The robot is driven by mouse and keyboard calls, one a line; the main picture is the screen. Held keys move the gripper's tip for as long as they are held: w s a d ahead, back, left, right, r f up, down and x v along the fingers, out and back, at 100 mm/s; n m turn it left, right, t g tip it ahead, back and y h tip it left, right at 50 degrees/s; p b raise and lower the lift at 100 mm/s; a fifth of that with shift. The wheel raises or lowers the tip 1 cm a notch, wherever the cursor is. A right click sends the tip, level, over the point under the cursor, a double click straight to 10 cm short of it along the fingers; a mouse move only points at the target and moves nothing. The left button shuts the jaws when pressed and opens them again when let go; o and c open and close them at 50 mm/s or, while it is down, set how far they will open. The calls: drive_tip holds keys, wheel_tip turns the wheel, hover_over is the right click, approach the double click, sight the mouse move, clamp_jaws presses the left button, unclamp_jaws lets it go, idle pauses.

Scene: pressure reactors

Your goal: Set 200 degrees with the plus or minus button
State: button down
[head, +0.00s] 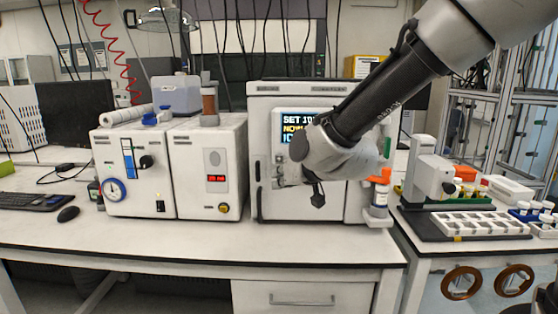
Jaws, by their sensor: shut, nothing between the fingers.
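The white oven-like unit (268,205) stands on the bench in the middle of the head view. Its dark display (297,122) shows "SET 1…" in white, a yellow "NOW" line and part of a third line. My wrist covers the right part of the display, so the full numbers cannot be read. The plus and minus buttons cannot be made out. My gripper (318,194) shows as a small dark shape below my wrist, in front of the unit's face. It is shut and empty. Whether it touches the unit cannot be told.
Left of the unit stand two white box instruments, one with a red readout (216,179) and one with a blue gauge (114,189). A bottle with an orange cap (379,198) stands close at right. The bench front (200,240) is clear.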

drive_tip(key=w, duration=0.8)
drive_tip(key=shift+w+d, duration=0.15)
drive_tip(key=shift+w, duration=0.25)
idle(1.2)
drive_tip(key=shift+w, duration=0.4)
drive_tip(key=shift+w, duration=0.35)
idle(0.5)
drive_tip(key=shift+s, duration=0.8)
drive_tip(key=shift+s, duration=0.1)
drive_tip(key=shift+s, duration=2.4)
